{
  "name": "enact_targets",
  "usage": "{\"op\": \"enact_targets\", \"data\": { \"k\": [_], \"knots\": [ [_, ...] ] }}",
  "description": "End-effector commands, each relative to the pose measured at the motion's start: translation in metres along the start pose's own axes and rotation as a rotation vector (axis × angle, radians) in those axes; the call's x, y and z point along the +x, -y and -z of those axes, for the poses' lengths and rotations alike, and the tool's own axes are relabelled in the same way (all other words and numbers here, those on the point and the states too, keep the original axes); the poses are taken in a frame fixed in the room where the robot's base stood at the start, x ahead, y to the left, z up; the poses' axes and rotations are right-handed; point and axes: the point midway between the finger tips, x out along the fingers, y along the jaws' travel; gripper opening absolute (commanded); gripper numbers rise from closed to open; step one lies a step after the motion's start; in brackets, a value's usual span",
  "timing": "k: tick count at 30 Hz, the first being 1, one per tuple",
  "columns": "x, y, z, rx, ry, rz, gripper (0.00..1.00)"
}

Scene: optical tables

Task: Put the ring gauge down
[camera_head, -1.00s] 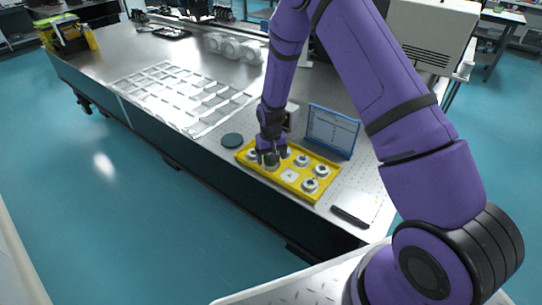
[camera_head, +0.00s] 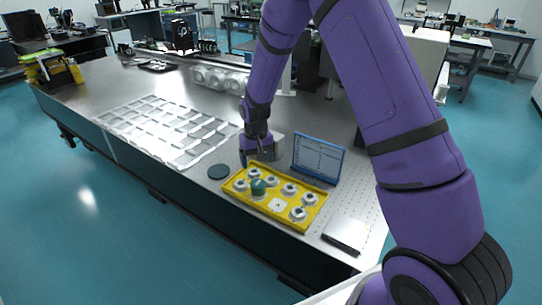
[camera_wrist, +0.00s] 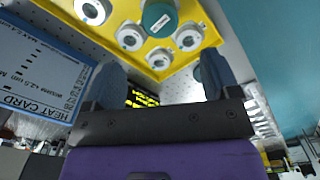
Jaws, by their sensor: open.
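A teal round piece (camera_head: 258,187) with a pale label, which I take for the ring gauge, stands in the yellow tray (camera_head: 265,209) among several silver ring-like pieces (camera_head: 298,214). The wrist view shows the teal piece (camera_wrist: 160,16) at the top, ahead of the fingers and clear of them. My gripper (camera_wrist: 162,76) is open, with nothing between its two dark fingers. In the head view my gripper (camera_head: 258,158) is just behind the tray's back edge, apart from the teal piece.
A blue-framed heat card (camera_head: 318,158) stands behind the tray, close to my gripper's right. A dark green disc (camera_head: 219,172) lies left of the tray. A black bar-shaped tool (camera_head: 341,244) lies near the front edge. A clear compartment grid (camera_head: 165,130) covers the table at left.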

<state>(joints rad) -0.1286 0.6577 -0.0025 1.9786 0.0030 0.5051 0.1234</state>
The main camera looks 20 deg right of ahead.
Motion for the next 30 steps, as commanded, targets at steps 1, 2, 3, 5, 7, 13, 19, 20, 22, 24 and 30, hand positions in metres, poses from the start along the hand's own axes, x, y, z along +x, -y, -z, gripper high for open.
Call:
{"op": "enact_targets", "data": {
  "k": [1,2,3,5,7,13,19,20,22,24,30],
  "knots": [
    [-0.001,0.0,0.0,0.0,0.0,0.0,0.82],
    [-0.001,0.0,0.0,0.0,0.0,0.0,0.82],
    [-0.002,0.0,0.0,0.0,0.0,0.0,0.82],
    [-0.005,-0.001,-0.001,0.0,-0.003,0.0,0.82],
    [-0.016,-0.002,-0.002,0.0,-0.012,0.002,0.82],
    [-0.082,-0.011,-0.018,0.002,-0.063,0.008,0.82],
    [-0.155,-0.022,-0.051,0.002,-0.123,0.013,0.82],
    [-0.165,-0.024,-0.057,0.002,-0.131,0.014,0.82],
    [-0.188,-0.028,-0.07,0.002,-0.153,0.015,0.82],
    [-0.209,-0.032,-0.086,0.002,-0.174,0.016,0.82],
    [-0.261,-0.042,-0.135,0.003,-0.233,0.017,0.82]
  ]
}}
